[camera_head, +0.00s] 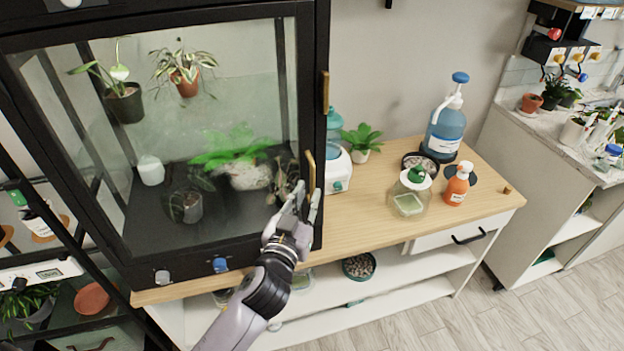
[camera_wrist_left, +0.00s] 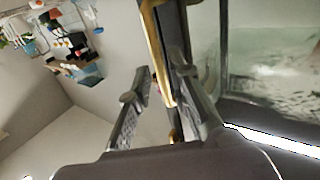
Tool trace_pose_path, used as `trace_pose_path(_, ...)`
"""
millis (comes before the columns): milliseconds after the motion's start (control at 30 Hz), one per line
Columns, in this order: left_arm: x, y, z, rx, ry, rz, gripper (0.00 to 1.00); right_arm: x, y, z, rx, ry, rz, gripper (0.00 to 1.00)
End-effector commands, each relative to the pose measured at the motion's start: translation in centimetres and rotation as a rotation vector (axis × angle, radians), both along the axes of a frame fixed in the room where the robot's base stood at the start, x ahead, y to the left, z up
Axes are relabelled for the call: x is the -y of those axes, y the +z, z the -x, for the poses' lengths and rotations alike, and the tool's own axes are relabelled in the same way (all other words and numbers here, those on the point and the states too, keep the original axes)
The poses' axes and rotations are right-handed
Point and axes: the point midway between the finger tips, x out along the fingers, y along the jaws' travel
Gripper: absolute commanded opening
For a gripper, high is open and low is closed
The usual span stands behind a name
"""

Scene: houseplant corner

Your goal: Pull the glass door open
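The glass door (camera_head: 245,95) has a black frame and closes the front of a black plant cabinet at the left of the head view. It looks flush with the cabinet. A brass bar handle (camera_head: 310,172) stands upright near its right edge. My left gripper (camera_head: 305,199) is at the lower end of this handle, fingers pointing up. In the left wrist view, the two fingers (camera_wrist_left: 160,88) are apart, and the brass handle (camera_wrist_left: 151,45) runs down toward the gap between them. I cannot tell whether either finger touches it. My right gripper is not in view.
Potted plants stand and hang behind the glass. A wooden counter (camera_head: 480,207) right of the cabinet holds a blue pump bottle (camera_head: 444,128), an orange spray bottle (camera_head: 457,186), a glass jar (camera_head: 408,198) and a white device (camera_head: 338,172). The floor (camera_head: 500,310) at lower right is clear.

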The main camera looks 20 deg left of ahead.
Motion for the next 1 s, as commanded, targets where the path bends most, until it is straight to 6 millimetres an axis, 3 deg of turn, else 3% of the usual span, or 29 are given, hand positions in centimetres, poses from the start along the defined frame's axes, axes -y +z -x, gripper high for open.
trace_pose_path(100, 0.0, 0.2, -2.0, 0.001, 0.0, -0.002, 0.18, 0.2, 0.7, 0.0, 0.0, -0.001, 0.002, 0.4)
trace_pose_path(300, 0.0, 0.1, -3.7, 0.001, -0.001, -0.001, 0.18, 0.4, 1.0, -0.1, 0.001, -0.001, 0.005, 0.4)
trace_pose_path(633, 0.0, 0.0, -3.9, 0.0, -0.001, 0.0, 0.17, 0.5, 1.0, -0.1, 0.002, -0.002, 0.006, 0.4)
trace_pose_path(900, 0.0, 0.0, -3.9, 0.0, -0.001, 0.0, 0.0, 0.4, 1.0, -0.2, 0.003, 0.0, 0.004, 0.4)
trace_pose_path(1000, 0.0, 0.0, -3.9, 0.0, -0.001, 0.0, 0.0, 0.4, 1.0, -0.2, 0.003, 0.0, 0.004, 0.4)
